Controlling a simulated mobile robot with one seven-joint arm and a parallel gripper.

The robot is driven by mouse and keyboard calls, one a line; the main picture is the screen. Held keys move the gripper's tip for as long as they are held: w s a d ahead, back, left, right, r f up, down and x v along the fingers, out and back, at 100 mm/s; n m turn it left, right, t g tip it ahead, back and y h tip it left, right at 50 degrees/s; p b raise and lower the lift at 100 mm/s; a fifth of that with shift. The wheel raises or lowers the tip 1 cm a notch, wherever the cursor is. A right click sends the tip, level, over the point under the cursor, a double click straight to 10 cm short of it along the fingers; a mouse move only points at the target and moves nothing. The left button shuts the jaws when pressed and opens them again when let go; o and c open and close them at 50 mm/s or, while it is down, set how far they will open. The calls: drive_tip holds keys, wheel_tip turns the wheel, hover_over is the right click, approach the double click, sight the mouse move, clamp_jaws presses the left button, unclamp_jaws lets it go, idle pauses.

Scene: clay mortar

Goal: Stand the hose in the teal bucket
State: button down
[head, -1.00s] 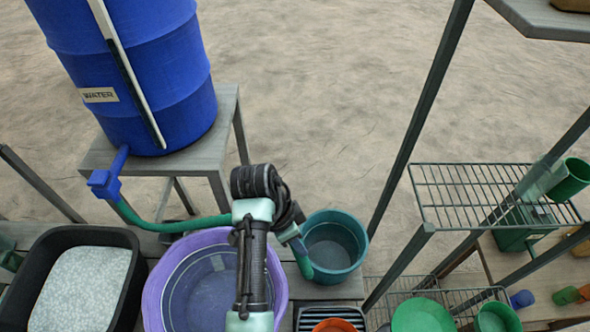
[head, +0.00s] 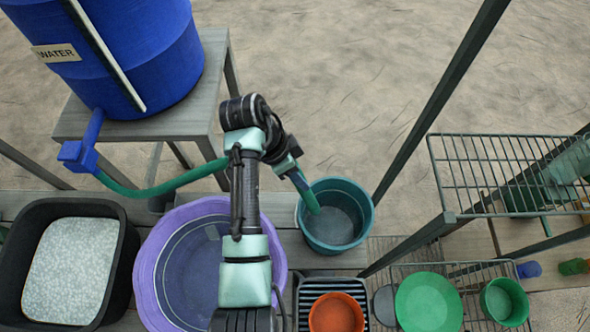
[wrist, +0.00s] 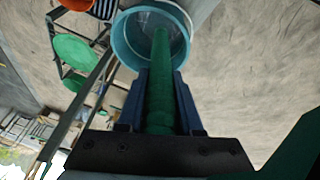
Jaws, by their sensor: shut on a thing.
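The green hose (head: 165,184) runs from the blue tap under the water barrel, passes behind my arm and comes out at my gripper. My gripper (head: 301,180) is shut on the hose at the upper left rim of the teal bucket (head: 367,215). The hose's free end (head: 312,205) points down into the bucket's mouth, near its left inner wall. In the wrist view the hose (wrist: 160,90) lies between the two blue fingers (wrist: 160,98), with its tip over the bucket's opening (wrist: 124,42). I cannot tell whether the tip touches the bucket.
The blue water barrel (head: 130,50) stands on a grey stand (head: 210,75). A purple basin (head: 150,250) lies left of the bucket, and a black tub (head: 125,255) further left. An orange pot (head: 336,314) is in front. A wire rack (head: 500,170) and its post stand at the right.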

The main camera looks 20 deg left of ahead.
sight(314, 203)
drive_tip(key=b+x, duration=0.3)
drive_tip(key=x, duration=0.2)
drive_tip(key=b+x, duration=0.4)
drive_tip(key=x, duration=0.1)
drive_tip(key=s+a+b+x, duration=0.1)
drive_tip(key=b+x, duration=0.3)
drive_tip(key=x, duration=0.2)
drive_tip(key=shift+s+a+f, duration=0.1)
drive_tip(key=shift+f, duration=0.25)
unclamp_jaws()
drive_tip(key=shift+s, duration=0.1)
drive_tip(key=shift+r, duration=0.15)
idle(0.3)
drive_tip(key=p+v, duration=0.4)
drive_tip(key=v, duration=0.1)
drive_tip(key=p+v, duration=0.5)
drive_tip(key=shift+r, duration=0.4)
idle(0.5)
